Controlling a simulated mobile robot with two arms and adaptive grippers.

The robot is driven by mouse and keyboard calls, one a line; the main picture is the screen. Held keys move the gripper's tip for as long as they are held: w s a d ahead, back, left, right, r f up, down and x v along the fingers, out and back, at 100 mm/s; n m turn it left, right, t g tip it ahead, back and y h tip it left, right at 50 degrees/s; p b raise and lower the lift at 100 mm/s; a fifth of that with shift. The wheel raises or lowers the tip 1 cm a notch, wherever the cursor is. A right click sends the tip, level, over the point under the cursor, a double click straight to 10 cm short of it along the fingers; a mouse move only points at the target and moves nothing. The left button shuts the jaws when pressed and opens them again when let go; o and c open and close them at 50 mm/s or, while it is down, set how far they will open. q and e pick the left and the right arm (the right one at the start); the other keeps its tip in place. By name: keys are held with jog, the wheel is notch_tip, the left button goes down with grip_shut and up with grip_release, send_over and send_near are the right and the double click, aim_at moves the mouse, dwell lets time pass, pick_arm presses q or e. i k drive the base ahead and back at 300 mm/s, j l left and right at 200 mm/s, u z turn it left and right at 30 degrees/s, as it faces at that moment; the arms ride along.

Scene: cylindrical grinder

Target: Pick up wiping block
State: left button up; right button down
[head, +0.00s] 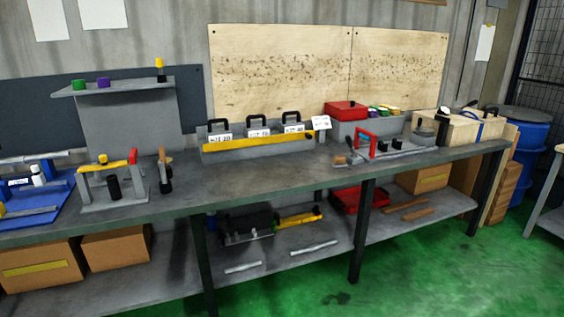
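No thing here can be identified for certain as the wiping block. A small grey and tan block (339,160) lies near the front edge of the workbench (250,180), just left of a red-handled frame (364,146). Another small item with a wooden top and dark base (165,172) stands further left, beside a grey stand with a red and yellow bar (112,185). Both are too small to make out in detail. Neither of my grippers shows in the head view.
A rack with several black-handled pieces and a yellow strip (258,142) stands mid-bench. A blue tray (30,200) is at left, a wooden crate (460,128) at right. Boxes and tools fill the lower shelf (290,262). The green floor (430,270) in front is clear.

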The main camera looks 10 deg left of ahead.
aim_at(340, 162)
jog(key=z, duration=1.8)
jog(key=u, duration=1.8)
jog(key=i+l+u, duration=0.2)
jog(key=i, duration=0.35)
jog(key=i+l+u, duration=0.2)
jog(key=i, duration=0.35)
jog(key=i+l+u, duration=0.15)
jog(key=i+l, duration=0.15)
jog(key=i, duration=0.2)
jog(key=i+l+u, duration=0.2)
jog(key=i+l, duration=0.2)
jog(key=i, duration=0.1)
